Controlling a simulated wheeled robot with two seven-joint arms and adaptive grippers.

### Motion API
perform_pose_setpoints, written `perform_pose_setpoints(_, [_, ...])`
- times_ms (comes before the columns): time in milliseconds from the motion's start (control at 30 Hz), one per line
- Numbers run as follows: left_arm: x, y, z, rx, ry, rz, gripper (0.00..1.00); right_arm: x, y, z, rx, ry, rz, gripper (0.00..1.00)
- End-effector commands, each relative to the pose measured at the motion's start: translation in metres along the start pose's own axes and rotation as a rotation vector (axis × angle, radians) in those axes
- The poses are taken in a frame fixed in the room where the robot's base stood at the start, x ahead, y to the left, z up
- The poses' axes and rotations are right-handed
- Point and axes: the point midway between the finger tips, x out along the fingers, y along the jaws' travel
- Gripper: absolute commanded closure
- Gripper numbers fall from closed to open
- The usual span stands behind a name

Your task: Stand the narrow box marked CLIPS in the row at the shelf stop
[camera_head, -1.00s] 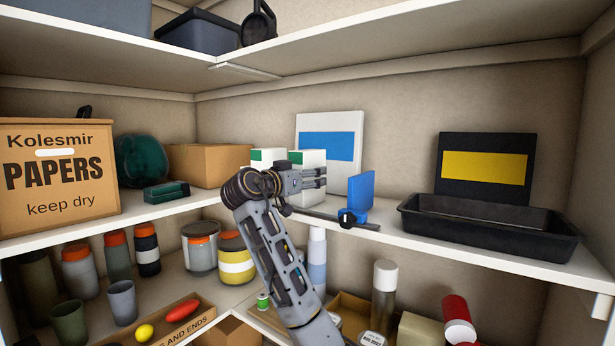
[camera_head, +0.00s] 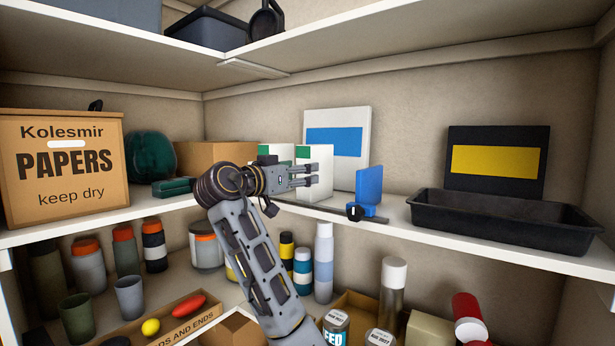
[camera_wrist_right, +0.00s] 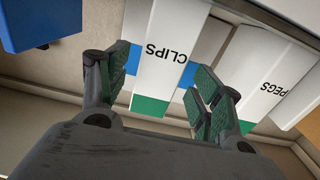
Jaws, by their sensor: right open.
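The CLIPS box (camera_wrist_right: 168,55) is narrow and white with a green band. In the right wrist view it appears upside down, between the spread fingers of my right gripper (camera_wrist_right: 160,78); I cannot tell whether they touch it. In the head view, my right gripper (camera_head: 303,175) is in front of this box (camera_head: 322,163), which stands upright on the middle shelf. The similar PEGS box (camera_wrist_right: 272,75) stands to the left in the head view (camera_head: 275,150), partly hidden by my arm. I cannot clearly identify the shelf stop. My left gripper is not in view.
A blue block (camera_head: 369,186) and a small black object (camera_head: 354,212) are right of the CLIPS box. A white panel with a blue patch (camera_head: 362,130) stands behind. A black tray (camera_head: 500,235) is farther right. A cardboard box (camera_head: 215,152) is left.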

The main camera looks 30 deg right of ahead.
Motion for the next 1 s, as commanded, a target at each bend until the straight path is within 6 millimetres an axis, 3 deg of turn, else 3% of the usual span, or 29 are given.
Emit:
perform_pose_setpoints(200, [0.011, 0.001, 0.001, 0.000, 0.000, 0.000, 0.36, -0.030, -0.001, 0.001, 0.002, 0.000, -0.003, 0.34])
perform_pose_setpoints(400, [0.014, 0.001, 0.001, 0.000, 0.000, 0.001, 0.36, -0.044, 0.000, 0.001, 0.001, 0.000, -0.001, 0.34])
perform_pose_setpoints(1000, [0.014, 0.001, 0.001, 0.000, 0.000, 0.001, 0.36, -0.047, -0.001, 0.000, -0.001, 0.000, -0.001, 0.34])
